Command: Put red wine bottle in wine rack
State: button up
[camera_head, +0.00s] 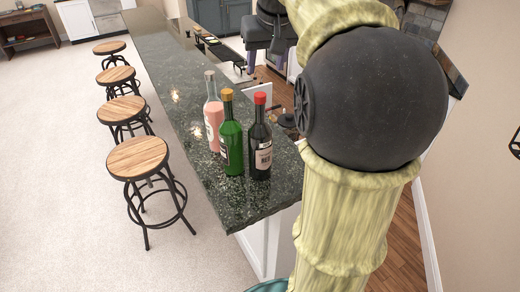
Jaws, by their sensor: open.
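A dark bottle with a red cap (260,140) stands upright near the close end of the dark green stone counter; its label appears to say red. It is the rightmost of three bottles in a close group. Beside it stand a green bottle with a yellow cap (231,140) and a clear bottle with pink contents (213,118). My gripper (264,66) shows at the top, left of my arm, fingers pointing down, apart and empty. In the picture it is above the bottles and not touching them. I cannot make out a wine rack.
The long counter (165,75) runs away toward the back left, mostly clear in the middle. Several wooden stools (138,158) line its left side. Small bottles (199,34) stand farther back. My arm hides much of the right side.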

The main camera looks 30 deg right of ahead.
aim_at(262, 96)
jog(key=shift+r, duration=0.1)
jog(key=p+x, duration=0.2)
jog(key=x, duration=0.9)
jog(key=shift+d+p, duration=0.1)
jog(key=shift+p, duration=0.2)
jog(key=shift+w+f, duration=0.35)
jog(key=shift+f, duration=0.25)
jog(key=shift+s, duration=0.1)
jog(key=shift+s, duration=0.1)
jog(key=shift+d+f+p, duration=0.1)
jog(key=shift+f+p, duration=0.3)
jog(key=shift+p, duration=0.05)
jog(key=p+x, duration=0.1)
jog(key=x, duration=0.3)
jog(key=shift+f+p, duration=0.25)
jog(key=shift+p, duration=0.1)
